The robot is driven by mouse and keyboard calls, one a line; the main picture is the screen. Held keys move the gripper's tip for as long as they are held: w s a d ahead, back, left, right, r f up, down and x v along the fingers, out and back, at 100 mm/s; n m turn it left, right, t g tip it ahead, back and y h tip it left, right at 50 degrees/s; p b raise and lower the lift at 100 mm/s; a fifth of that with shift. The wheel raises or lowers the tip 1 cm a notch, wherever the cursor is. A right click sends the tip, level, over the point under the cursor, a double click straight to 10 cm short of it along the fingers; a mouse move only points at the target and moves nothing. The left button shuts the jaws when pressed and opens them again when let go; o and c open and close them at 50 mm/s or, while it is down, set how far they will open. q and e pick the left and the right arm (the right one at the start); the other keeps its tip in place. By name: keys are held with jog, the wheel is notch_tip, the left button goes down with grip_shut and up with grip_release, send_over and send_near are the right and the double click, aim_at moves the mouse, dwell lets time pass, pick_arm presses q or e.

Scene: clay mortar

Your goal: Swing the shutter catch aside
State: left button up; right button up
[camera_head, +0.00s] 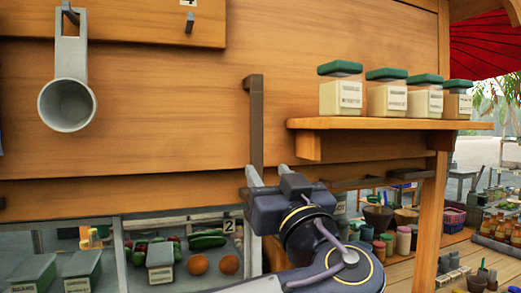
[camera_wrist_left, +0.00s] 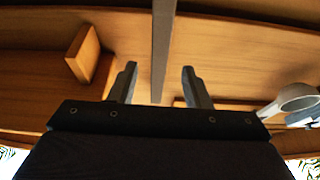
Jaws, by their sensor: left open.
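The shutter catch (camera_head: 256,120) is a dark grey-brown upright bar against the wooden shutter panel (camera_head: 180,110), with a short bent tip at its top. My left gripper (camera_head: 266,173) is at the lower end of the bar, which its fingers and body partly hide. In the left wrist view the catch (camera_wrist_left: 163,50) runs down into the space between the two open fingers of my left gripper (camera_wrist_left: 160,82). A gap shows on each side of the bar there, so the fingers look apart from it. My right gripper is out of view.
A shelf (camera_head: 390,124) with several green-lidded jars stands right of the catch. A grey measuring cup (camera_head: 67,104) hangs on the left. Below the panel is a counter with vegetables (camera_head: 207,239) and lidded containers (camera_head: 160,262). Plain wood is clear left of the catch.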

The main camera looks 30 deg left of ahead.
aim_at(257, 155)
pick_arm(q)
jog(key=p+x, duration=0.1)
jog(key=x, duration=0.1)
jog(key=p+x, duration=0.1)
jog(key=x, duration=0.1)
jog(key=p+x, duration=0.1)
jog(key=x, duration=0.2)
jog(key=shift+d+r, duration=0.15)
jog(key=shift+r, duration=0.1)
jog(key=shift+w+a+r, duration=0.1)
jog(key=shift+w+a, duration=0.15)
jog(key=shift+a, duration=0.2)
grip_shut()
